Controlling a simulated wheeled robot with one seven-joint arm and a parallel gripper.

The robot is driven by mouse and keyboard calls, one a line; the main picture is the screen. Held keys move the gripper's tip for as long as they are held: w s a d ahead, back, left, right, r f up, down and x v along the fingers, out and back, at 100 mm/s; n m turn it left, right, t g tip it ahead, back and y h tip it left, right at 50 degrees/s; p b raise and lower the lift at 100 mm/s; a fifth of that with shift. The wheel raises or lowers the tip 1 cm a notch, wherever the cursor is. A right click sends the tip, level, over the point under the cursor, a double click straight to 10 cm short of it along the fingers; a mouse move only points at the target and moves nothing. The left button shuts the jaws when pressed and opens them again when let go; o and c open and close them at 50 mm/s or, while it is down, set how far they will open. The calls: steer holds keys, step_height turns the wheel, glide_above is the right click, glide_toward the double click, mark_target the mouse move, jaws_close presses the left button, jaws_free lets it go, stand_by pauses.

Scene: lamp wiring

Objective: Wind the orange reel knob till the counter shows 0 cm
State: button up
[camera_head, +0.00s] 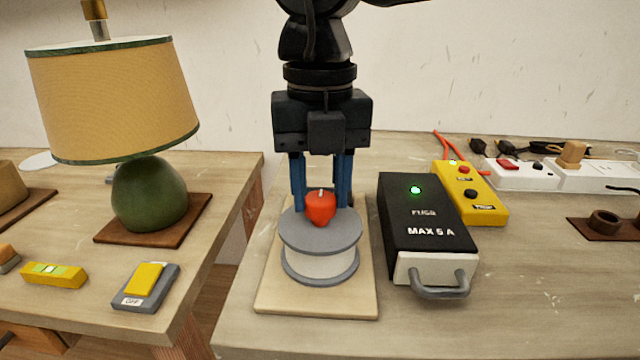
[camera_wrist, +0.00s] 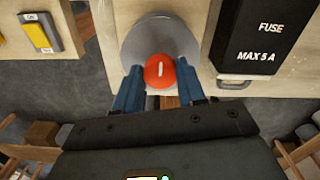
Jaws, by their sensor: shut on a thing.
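The orange-red reel knob (camera_head: 320,208) stands on top of the grey reel (camera_head: 320,262), which sits on a pale wooden board (camera_head: 274,298). A white mark shows on the knob's top. My gripper (camera_head: 322,205) points straight down, with one blue finger on each side of the knob, shut on it. In the wrist view the knob (camera_wrist: 160,71) sits between the two fingertips, its white mark running up and down the picture. I cannot make out a counter reading in either view.
A black fuse box (camera_head: 425,230) with a lit green light stands close right of the reel. A yellow box (camera_head: 470,192) and white power strips lie beyond it. A lamp (camera_head: 148,195) and a switch marked OFF (camera_head: 146,286) are on the left table, across a gap.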

mark_target(320, 196)
steer(key=o, duration=1.1)
steer(key=shift+c, duration=0.2)
steer(key=shift+r, duration=3.9)
